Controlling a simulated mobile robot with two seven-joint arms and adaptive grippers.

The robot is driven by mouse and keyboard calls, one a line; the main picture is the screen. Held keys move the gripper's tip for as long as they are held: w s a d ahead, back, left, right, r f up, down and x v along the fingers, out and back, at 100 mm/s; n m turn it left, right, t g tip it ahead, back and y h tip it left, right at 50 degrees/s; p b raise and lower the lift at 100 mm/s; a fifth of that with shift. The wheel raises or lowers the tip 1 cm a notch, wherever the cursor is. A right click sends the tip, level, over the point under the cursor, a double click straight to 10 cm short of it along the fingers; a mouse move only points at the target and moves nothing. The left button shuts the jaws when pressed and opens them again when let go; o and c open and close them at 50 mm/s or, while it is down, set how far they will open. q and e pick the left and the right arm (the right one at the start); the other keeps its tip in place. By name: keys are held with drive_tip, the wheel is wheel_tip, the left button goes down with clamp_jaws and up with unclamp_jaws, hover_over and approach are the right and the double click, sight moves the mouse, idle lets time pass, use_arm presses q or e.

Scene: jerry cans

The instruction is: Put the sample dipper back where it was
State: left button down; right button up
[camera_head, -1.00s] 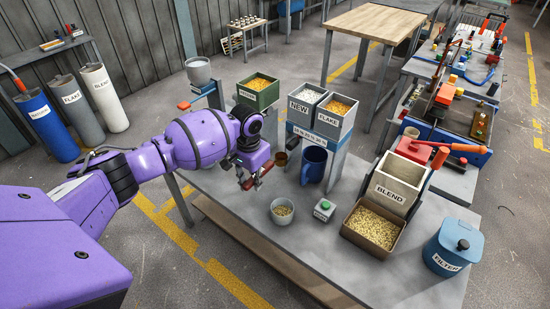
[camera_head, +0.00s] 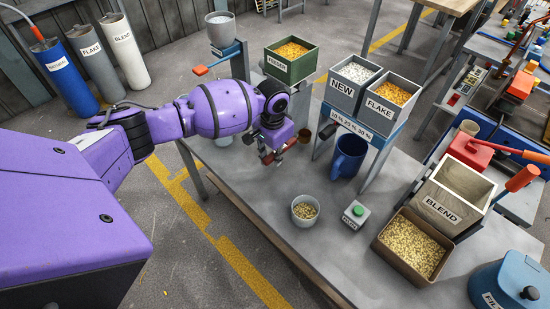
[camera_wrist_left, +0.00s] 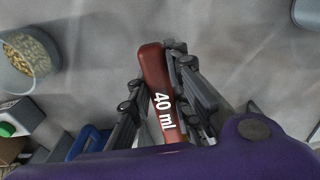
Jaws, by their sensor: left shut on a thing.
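My left gripper (camera_head: 271,153) is shut on the red handle of the sample dipper (camera_wrist_left: 160,80). The handle reads "40 ml" and lies between the fingers in the left wrist view. In the head view a bit of the red handle (camera_head: 287,146) shows at the fingers. The gripper is over the grey table (camera_head: 265,195), left of the blue jug (camera_head: 347,157) and behind the bowl of pellets (camera_head: 305,210). A small brown cup-like shape (camera_head: 304,135) shows just right of the fingers; I cannot tell whether it is the dipper's cup. My right gripper is out of view.
A stand holds the NEW bin (camera_head: 345,98) and FLAKE bin (camera_head: 380,115). A green bin (camera_head: 290,68) stands behind the gripper. A green-button box (camera_head: 354,214), the BLEND hopper (camera_head: 440,206), a brown tray of pellets (camera_head: 383,240) and a blue FILTER can (camera_head: 505,285) stand to the right.

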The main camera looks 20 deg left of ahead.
sight(274, 169)
use_arm(q)
drive_tip(key=f+b, duration=0.2)
drive_tip(key=f, duration=0.1)
drive_tip(key=shift+w+f, duration=0.2)
drive_tip(key=shift+f, duration=0.05)
drive_tip(key=shift+a+f, duration=0.15)
drive_tip(key=shift+f, duration=0.25)
drive_tip(key=shift+r, duration=0.45)
drive_tip(key=shift+w+f, duration=0.1)
drive_tip(key=shift+f, duration=0.2)
drive_tip(key=c, duration=1.6)
unclamp_jaws()
drive_tip(key=shift+c, duration=0.2)
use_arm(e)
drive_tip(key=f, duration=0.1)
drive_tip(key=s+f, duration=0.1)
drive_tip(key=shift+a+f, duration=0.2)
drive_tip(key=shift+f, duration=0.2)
use_arm(q)
drive_tip(key=shift+r, duration=0.1)
